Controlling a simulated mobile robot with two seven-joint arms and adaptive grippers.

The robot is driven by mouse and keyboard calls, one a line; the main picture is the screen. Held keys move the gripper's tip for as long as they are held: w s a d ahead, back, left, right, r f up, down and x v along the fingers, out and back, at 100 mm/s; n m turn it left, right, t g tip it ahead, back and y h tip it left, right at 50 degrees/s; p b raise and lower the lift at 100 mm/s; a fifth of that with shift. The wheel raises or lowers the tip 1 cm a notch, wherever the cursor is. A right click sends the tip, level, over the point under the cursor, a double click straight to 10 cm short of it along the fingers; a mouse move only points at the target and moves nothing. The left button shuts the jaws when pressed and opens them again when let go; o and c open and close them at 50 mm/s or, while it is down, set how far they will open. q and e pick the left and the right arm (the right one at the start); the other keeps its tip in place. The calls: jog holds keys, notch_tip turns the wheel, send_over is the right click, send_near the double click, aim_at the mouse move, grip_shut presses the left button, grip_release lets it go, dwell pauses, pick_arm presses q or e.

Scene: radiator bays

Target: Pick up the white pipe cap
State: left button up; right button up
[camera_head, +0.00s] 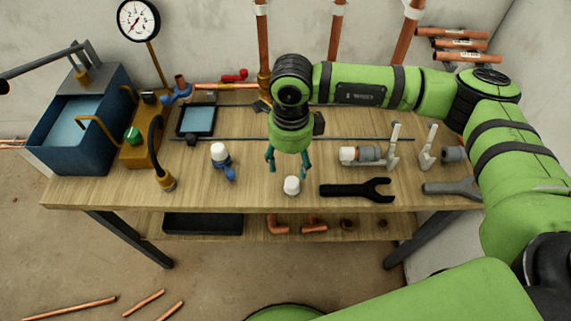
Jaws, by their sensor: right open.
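The white pipe cap (291,186) sits on the front part of the wooden workbench (90,190), near the middle of its front edge. My right gripper (287,170) points down just behind and above the cap, with its teal fingers apart and nothing between them. I cannot tell the exact height of the fingertips over the bench. A second white-topped fitting with a blue part (221,158) stands to the left of the gripper. My left gripper is not in view.
A black open-ended wrench (358,190) lies close to the right of the cap. A white-ended valve part (362,155) and a grey wrench (452,188) lie further right. A blue water tank (85,105) stands at the left. Copper pipes (338,30) rise behind.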

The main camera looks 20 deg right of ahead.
aim_at(291, 181)
jog(key=s+f+p, duration=0.2)
jog(key=f, duration=0.1)
jog(key=shift+s+a, duration=0.1)
jog(key=f, duration=0.1)
jog(key=f+p, duration=0.1)
jog(key=shift+w+f, duration=0.2)
jog(key=shift+f, duration=0.5)
jog(key=c, duration=0.9)
jog(key=shift+c, duration=0.5)
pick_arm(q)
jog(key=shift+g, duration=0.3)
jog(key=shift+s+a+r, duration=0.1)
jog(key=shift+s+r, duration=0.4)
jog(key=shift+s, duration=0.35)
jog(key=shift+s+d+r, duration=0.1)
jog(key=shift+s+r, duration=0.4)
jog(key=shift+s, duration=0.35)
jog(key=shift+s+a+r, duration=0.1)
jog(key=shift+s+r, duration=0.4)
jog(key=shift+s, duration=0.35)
